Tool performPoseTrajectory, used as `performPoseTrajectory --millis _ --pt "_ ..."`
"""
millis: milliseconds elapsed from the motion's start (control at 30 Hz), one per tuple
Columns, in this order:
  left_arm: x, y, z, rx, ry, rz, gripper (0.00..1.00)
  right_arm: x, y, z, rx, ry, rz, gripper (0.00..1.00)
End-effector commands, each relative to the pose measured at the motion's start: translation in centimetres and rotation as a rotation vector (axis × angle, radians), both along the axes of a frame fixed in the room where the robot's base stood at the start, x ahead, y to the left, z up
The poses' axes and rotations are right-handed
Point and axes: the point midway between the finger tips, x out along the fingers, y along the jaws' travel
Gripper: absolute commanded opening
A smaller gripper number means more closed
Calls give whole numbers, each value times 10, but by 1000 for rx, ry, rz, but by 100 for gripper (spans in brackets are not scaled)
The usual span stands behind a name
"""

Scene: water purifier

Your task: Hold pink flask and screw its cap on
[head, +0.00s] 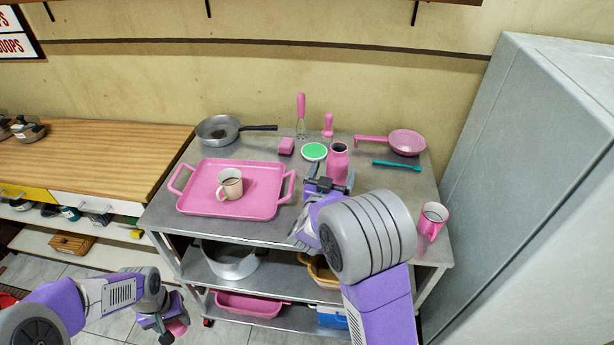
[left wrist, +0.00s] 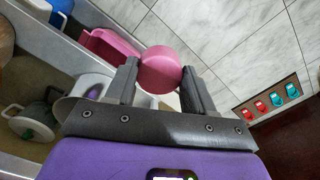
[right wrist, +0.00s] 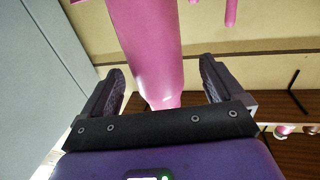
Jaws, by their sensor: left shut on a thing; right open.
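The pink flask (head: 338,163) stands upright near the back of the metal cart, its dark mouth open. In the right wrist view the flask (right wrist: 150,55) rises between the fingers of my right gripper (right wrist: 162,82). My right gripper (head: 328,186) is open, at the flask's near side in the head view; whether a finger touches it I cannot tell. My left gripper (head: 168,324) is low, in front of the cart and below its top, shut on the round pink cap (left wrist: 161,70). The cap (head: 177,328) is partly hidden by the gripper in the head view.
The cart top (head: 250,232) holds a pink tray (head: 260,172) with a mug (head: 229,184), a pan (head: 217,129), a green-topped round item (head: 314,152), a pink strainer (head: 406,142), a teal utensil (head: 396,164) and a pink cup (head: 432,221). A tall grey cabinet (head: 540,170) stands right.

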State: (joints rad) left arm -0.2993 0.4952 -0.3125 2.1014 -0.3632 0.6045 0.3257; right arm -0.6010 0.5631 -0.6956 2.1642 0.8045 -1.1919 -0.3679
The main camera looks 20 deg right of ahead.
Motion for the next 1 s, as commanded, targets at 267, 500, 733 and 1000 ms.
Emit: performPoseTrajectory --millis 267,500,733,1000 --pt "0 0 -16 0 0 0 24 22 -27 -9 -1 -2 -3 94" --pt "0 0 -18 0 0 0 24 36 -38 -7 -1 0 0 94" --pt "0 0 -18 0 0 0 24 35 -38 -6 -1 -1 0 94" --pt "0 0 -18 0 0 0 24 35 -38 -6 -1 -1 0 62"
